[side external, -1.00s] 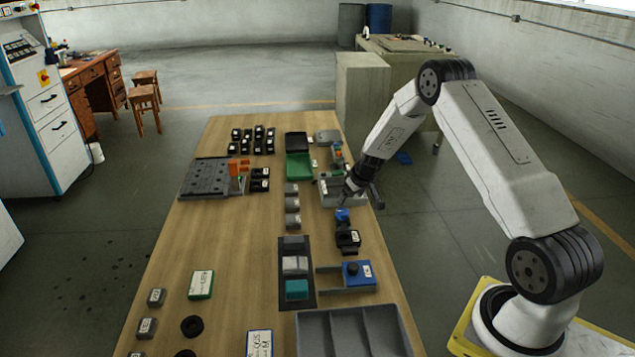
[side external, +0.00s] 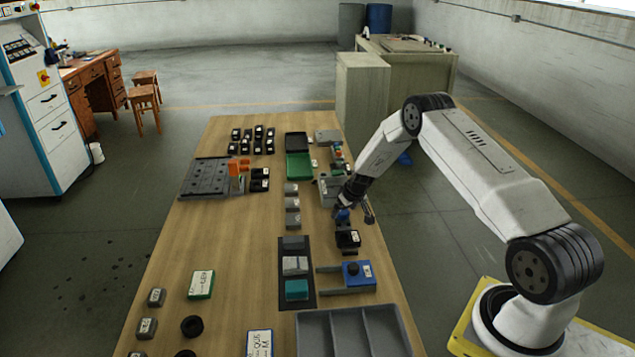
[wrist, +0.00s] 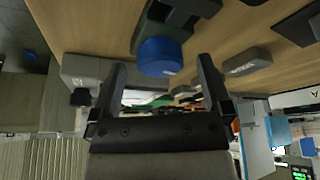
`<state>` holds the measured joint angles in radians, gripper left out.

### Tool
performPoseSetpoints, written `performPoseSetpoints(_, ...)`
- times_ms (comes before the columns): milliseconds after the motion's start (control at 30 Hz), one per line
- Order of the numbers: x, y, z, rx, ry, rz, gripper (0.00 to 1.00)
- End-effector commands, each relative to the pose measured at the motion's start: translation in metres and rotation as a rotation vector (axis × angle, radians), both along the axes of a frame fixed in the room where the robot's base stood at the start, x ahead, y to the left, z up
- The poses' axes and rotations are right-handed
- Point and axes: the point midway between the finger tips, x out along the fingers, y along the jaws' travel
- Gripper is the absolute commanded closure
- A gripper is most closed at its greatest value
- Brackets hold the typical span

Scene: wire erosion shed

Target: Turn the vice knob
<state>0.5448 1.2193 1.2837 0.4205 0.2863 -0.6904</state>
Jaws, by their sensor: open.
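A round blue knob (wrist: 160,56) sits on a dark body (wrist: 178,14) in the wrist view; it looks like the vice knob. In the side view the blue knob (side external: 343,216) shows just behind a black block with a white label (side external: 348,239), partly hidden by my gripper. My gripper (wrist: 161,72) is open, its two black fingers apart with the knob showing between and beyond their tips. In the side view my gripper (side external: 341,209) is low at the knob. I cannot tell whether it touches the knob.
A divided grey bin (side external: 350,330) is at the front. The table's left middle (side external: 215,240) is clear.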

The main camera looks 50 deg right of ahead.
Motion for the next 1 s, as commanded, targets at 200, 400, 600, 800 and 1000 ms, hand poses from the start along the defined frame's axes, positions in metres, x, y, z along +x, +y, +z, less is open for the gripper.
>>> performPoseSetpoints(200, 0.0008, 0.0001, -0.0029, 0.000, 0.001, 0.001, 0.01)
performPoseSetpoints(400, 0.0008, 0.0000, -0.0026, 0.000, 0.001, 0.001, 0.14)
performPoseSetpoints(600, 0.0008, 0.0000, -0.0025, 0.000, 0.000, 0.001, 0.77)
performPoseSetpoints(800, 0.0008, -0.0002, -0.0025, 0.000, 0.001, 0.005, 0.95)
performPoseSetpoints(1000, 0.0007, -0.0008, -0.0023, 0.000, 0.001, 0.048, 0.95)
